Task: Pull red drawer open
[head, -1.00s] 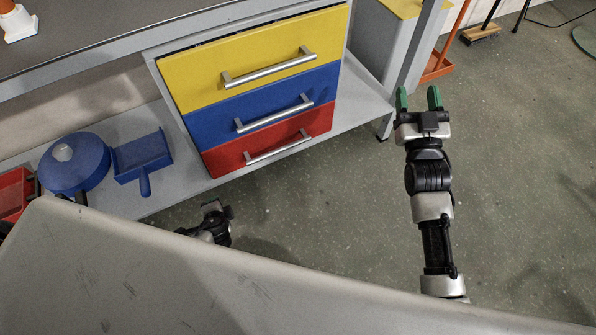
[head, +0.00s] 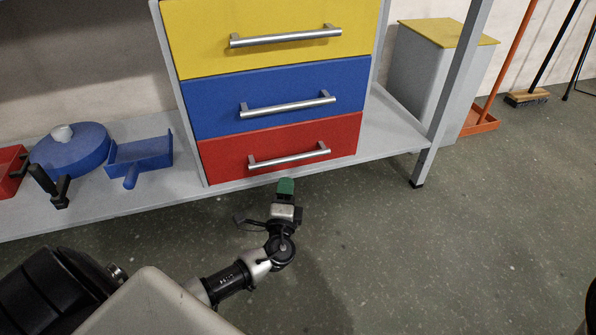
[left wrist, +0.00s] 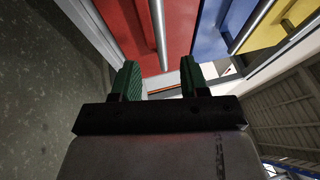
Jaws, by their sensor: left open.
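The red drawer (head: 220,163) is the lowest of three in the cabinet, and its front looks flush with the blue one above. Its silver bar handle (head: 289,156) runs across the front. My left gripper (head: 286,182) is just below and in front of this handle, its green fingertips close to it in the picture. In the left wrist view the left gripper (left wrist: 160,70) is open and empty. The red drawer (left wrist: 125,25) and its handle (left wrist: 158,35) show there beyond the fingertips, with the handle in line with the gap. My right gripper is out of view.
Blue (head: 350,92) and yellow (head: 200,45) drawers are above, with bar handles. The grey shelf (head: 390,135) runs under the cabinet. A blue scoop (head: 145,153) and round blue container (head: 70,150) stand left. A grey bin (head: 425,75) stands right. Floor in front is open.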

